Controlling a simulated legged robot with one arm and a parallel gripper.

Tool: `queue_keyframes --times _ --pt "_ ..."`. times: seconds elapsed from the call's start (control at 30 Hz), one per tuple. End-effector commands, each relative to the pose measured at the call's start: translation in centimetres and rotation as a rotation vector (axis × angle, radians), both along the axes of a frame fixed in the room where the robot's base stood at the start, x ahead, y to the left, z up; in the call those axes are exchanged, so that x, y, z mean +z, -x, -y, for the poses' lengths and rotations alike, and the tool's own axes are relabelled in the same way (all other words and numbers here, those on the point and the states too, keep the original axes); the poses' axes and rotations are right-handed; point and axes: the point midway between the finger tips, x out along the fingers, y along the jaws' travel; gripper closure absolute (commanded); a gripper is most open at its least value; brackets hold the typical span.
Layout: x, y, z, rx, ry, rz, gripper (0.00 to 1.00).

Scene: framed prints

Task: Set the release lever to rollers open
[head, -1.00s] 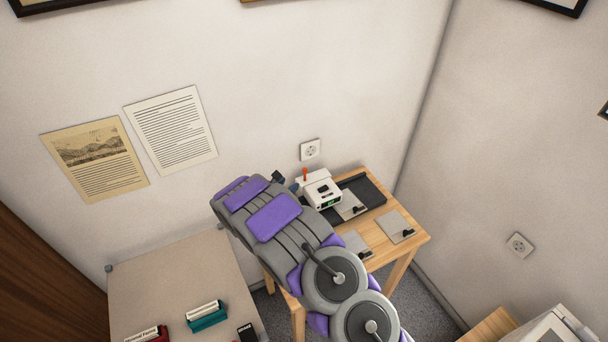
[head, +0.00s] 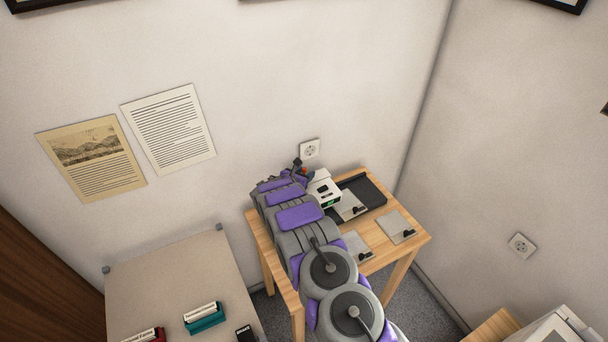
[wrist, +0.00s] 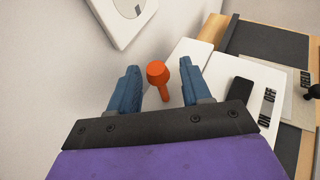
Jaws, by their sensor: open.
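The release lever (wrist: 157,72) is orange with a round knob, and in the wrist view it stands between the two blue fingers of my gripper (wrist: 160,80). The fingers are open, with a gap on each side of the lever. The lever's lower end shows against the white machine (wrist: 190,55). In the head view the white laminator-like machine (head: 325,190) sits on the wooden table, with a small green display on its front. My gripper (head: 301,170) is at its left end there, and my arm hides part of that side. Any lever position marks are unreadable.
A wall socket (head: 310,149) is close behind my gripper; a socket plate also shows in the wrist view (wrist: 122,12). A beige table (head: 165,275) stands at left.

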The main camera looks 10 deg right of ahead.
Motion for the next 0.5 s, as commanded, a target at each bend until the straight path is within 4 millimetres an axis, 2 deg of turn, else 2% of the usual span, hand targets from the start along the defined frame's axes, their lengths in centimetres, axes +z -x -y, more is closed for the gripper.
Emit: queue_keyframes --times 0.23,0.5 --pt "-0.01 -0.03 -0.03 0.0 0.001 -0.001 0.52" --pt "-0.02 -0.01 0.02 -0.001 0.0 0.0 0.78"
